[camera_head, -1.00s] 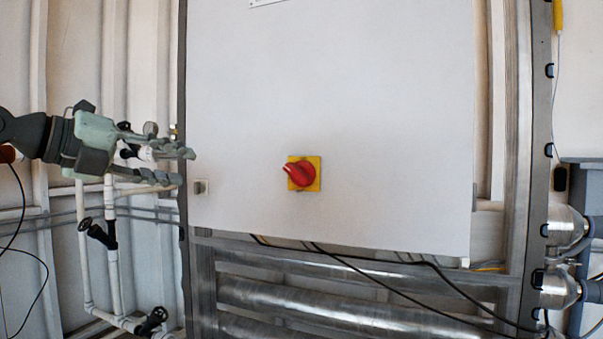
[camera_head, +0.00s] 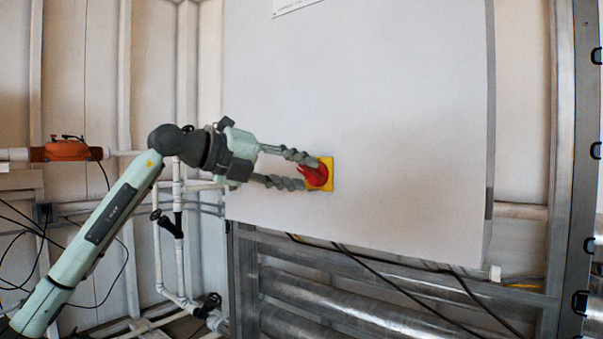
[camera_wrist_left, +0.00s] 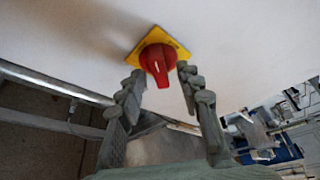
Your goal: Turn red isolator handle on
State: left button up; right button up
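The red isolator handle (camera_head: 313,174) sits on a yellow square plate (camera_head: 329,161) on the front of the white cabinet (camera_head: 400,120). In the head view my left gripper (camera_head: 311,173) reaches it from the left, with one finger above and one below the handle's near end. In the left wrist view the red handle (camera_wrist_left: 158,64) lies between the tips of the two spread fingers (camera_wrist_left: 160,80), with its grip pointing toward the gripper. Gaps show beside it, so the gripper is open around it; contact is not clear. My right gripper is not in view.
White pipes with black valves (camera_head: 170,226) run along the wall left of the cabinet. Large metal pipes (camera_head: 340,305) and black cables pass below it. An orange valve actuator (camera_head: 66,150) is at far left. The cabinet front around the handle is clear.

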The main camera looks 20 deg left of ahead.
pick_arm(q)
jog(key=shift+w+d+f, duration=0.1)
jog(key=shift+w+d, duration=0.15)
jog(key=shift+w, duration=0.15)
jog(key=shift+c, duration=0.3)
grip_shut()
